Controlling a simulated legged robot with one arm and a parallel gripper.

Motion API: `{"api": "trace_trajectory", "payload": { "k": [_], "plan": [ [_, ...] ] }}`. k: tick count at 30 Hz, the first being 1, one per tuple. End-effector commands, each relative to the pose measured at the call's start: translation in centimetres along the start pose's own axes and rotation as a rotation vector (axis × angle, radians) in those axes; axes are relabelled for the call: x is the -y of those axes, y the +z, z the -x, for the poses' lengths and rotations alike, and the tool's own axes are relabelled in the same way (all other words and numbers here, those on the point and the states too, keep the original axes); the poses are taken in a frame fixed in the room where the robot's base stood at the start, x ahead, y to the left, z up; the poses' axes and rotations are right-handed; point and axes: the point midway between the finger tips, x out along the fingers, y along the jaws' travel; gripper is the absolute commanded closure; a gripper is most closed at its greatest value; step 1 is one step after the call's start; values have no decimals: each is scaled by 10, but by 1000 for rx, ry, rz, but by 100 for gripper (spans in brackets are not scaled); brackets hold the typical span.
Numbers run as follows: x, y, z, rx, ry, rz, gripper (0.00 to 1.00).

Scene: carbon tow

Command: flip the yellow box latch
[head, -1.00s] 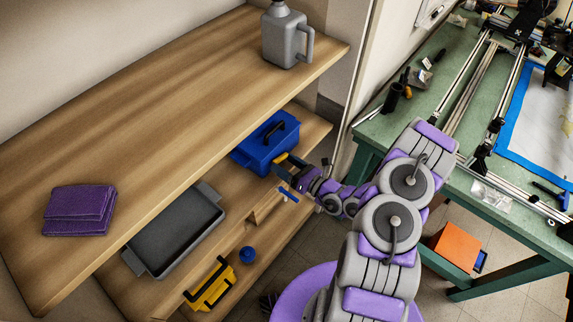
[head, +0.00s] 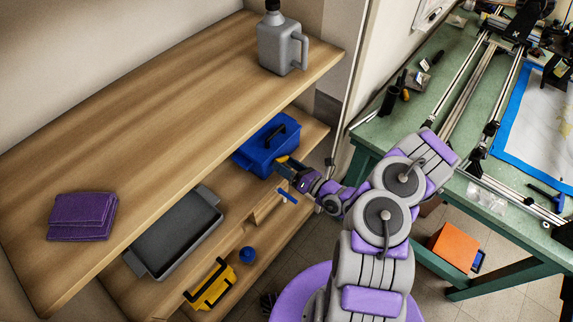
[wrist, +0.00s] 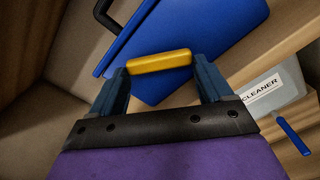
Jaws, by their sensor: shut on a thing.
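A blue box (head: 262,150) with a dark handle stands on the lower shelf, partly under the upper one. Its yellow latch (head: 282,161) is on the side facing my arm. In the wrist view, the yellow latch (wrist: 159,62) is a short bar lying crosswise against the blue box (wrist: 185,40). My gripper (head: 284,165) reaches it from the right. In the wrist view, the fingers of my gripper (wrist: 160,68) stand at the two ends of the latch, shut on it. The finger contact is too small to see in the head view.
A grey tray (head: 176,236), a yellow-and-black container (head: 211,287) and a small blue round object (head: 247,254) share the lower shelving. A bottle labelled cleaner (wrist: 265,92) is near the gripper. The upper shelf (head: 165,120) overhangs; a green workbench (head: 385,145) stands right.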

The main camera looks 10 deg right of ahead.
Motion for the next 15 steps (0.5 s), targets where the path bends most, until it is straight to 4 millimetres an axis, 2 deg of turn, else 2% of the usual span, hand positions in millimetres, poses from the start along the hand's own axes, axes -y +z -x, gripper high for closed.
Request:
{"api": "trace_trajectory", "payload": {
  "k": [15],
  "plan": [
    [0,13,0,0,1,-476,51]
  ]
}}
